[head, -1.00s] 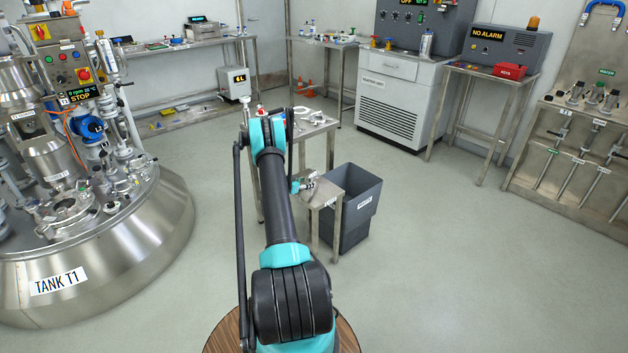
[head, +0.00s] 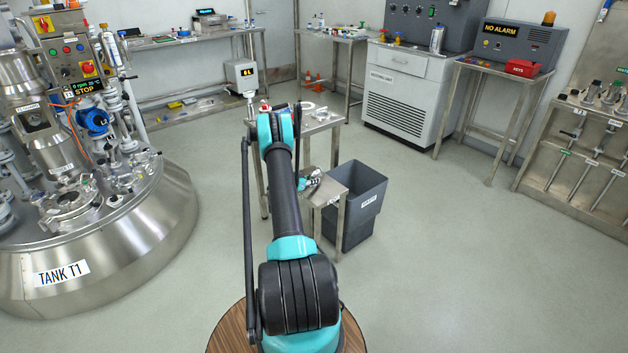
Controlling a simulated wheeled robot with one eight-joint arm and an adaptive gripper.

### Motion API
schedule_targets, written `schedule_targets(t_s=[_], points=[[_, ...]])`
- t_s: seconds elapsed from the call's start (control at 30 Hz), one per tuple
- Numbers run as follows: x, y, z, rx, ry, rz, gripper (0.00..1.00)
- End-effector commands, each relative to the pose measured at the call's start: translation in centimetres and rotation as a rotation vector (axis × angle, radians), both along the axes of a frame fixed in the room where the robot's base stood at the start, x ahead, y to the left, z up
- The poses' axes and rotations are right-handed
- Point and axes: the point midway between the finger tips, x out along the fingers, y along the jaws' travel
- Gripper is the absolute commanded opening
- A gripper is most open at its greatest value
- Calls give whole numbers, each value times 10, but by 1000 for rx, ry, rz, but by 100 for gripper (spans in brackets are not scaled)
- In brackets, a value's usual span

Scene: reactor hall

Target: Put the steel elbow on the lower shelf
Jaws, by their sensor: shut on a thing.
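My gripper (head: 314,181) shows small and partly hidden beyond my arm, at the low steel stand (head: 332,196). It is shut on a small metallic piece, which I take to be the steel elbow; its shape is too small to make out. I cannot tell whether the piece touches the stand's top. A taller steel table (head: 318,124) stands just behind, with a few small things on it. The back-left bench has a lower shelf (head: 215,108) holding small items. I cannot read which surface is labelled as the lower shelf.
A grey bin (head: 362,205) stands right beside the low stand. Tank T1 (head: 120,255) fills the left side. A white cabinet (head: 405,98), an alarm bench (head: 500,72) and a valve rack (head: 575,150) line the back and right. The floor at right is clear.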

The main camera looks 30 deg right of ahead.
Motion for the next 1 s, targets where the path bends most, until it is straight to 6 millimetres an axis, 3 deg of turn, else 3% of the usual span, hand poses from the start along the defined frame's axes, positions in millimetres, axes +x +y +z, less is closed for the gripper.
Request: schedule_targets(t_s=[0.37, 0.57, 0.77, 1.0], points=[[0, 0, 3, 0, 0, 0, 0], [0, 0, 18, -1, 0, 0, 0], [0, 0, 58, -1, 0, 0, 0], [0, 0, 122, 0, 0, 0, 0]])
